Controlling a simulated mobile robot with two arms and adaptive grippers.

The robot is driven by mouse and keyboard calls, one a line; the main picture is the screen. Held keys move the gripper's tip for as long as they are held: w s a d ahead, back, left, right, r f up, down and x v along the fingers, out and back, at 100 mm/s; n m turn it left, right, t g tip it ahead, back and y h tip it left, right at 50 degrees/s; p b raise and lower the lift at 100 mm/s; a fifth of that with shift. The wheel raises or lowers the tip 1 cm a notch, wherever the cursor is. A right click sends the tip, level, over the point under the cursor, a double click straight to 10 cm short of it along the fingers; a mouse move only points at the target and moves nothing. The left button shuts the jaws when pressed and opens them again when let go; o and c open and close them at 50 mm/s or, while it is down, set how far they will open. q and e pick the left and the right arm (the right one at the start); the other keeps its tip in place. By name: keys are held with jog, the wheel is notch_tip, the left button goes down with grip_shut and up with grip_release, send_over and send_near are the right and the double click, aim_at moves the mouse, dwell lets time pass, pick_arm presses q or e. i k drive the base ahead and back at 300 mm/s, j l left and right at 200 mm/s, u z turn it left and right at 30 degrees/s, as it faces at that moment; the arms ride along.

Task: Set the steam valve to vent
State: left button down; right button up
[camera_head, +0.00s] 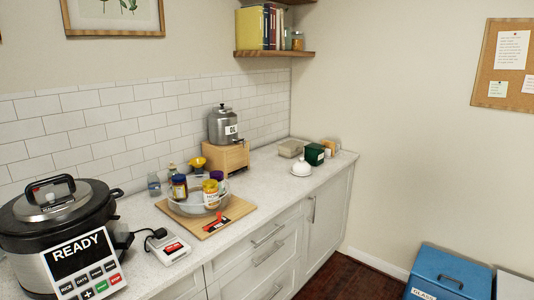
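A large cooker (29,251) with a dark rim and silver body stands at the left end of the counter. Its panel (81,262) faces me and reads "READY" above several buttons, one green and one red. The metal lid (50,204) is on the cooker, with a black arched handle across it. A small red part (37,187) shows by the handle; it may belong to the steam valve, but its setting is too small to read. Neither of my grippers is in view.
A small white device (168,248) with a black plug sits right of the cooker. Beyond are a wooden board (238,210) with a glass bowl (183,208) of jars, and a metal dispenser (222,124) on a wooden stand. A blue bin (449,275) stands at lower right.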

aim_at(50, 198)
jog(key=u, duration=1.3)
